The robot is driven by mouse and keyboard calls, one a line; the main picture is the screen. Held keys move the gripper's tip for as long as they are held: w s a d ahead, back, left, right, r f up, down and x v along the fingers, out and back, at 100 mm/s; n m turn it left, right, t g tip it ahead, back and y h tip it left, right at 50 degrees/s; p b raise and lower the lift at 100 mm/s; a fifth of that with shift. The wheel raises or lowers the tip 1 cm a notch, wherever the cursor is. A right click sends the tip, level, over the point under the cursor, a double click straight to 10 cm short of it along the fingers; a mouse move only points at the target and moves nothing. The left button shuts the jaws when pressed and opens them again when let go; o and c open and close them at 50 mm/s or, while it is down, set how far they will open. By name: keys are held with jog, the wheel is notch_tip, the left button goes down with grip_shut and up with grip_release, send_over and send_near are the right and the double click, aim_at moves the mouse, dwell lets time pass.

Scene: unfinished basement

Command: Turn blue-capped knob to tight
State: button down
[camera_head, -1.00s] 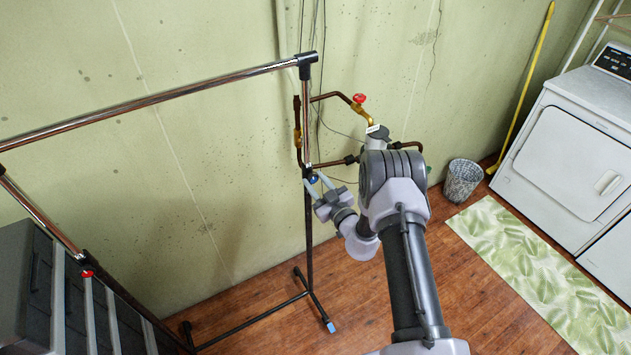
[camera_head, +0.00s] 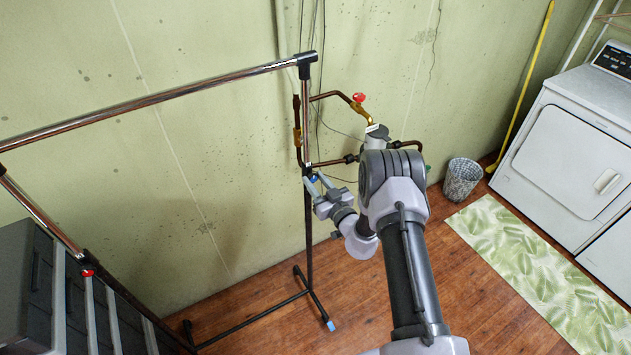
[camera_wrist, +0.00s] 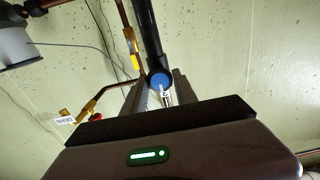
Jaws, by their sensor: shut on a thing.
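The blue-capped knob (camera_wrist: 161,80) shows in the wrist view as a round blue face with a dark rim and a small white pointer or label below it. It sits at the lower end of a dark post. My gripper (camera_wrist: 159,88) is shut on the knob, with one finger on each side. In the head view, my gripper (camera_head: 315,183) is at the rack's near upright, and only a little blue of the knob (camera_head: 313,178) shows between the fingers. The pointer's marking is too small to read.
A chrome clothes rack (camera_head: 160,95) stands left of my arm. Copper pipes with a red valve handle (camera_head: 359,97) run along the wall behind. A wastebasket (camera_head: 462,180), a green leaf mat (camera_head: 540,270) and a white dryer (camera_head: 580,140) are at the right.

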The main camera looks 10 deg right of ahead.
jog(key=c, duration=1)
grip_release()
jog(key=p+v, duration=0.1)
jog(key=v, duration=1.6)
jog(key=shift+s, duration=0.15)
jog(key=shift+r, duration=0.1)
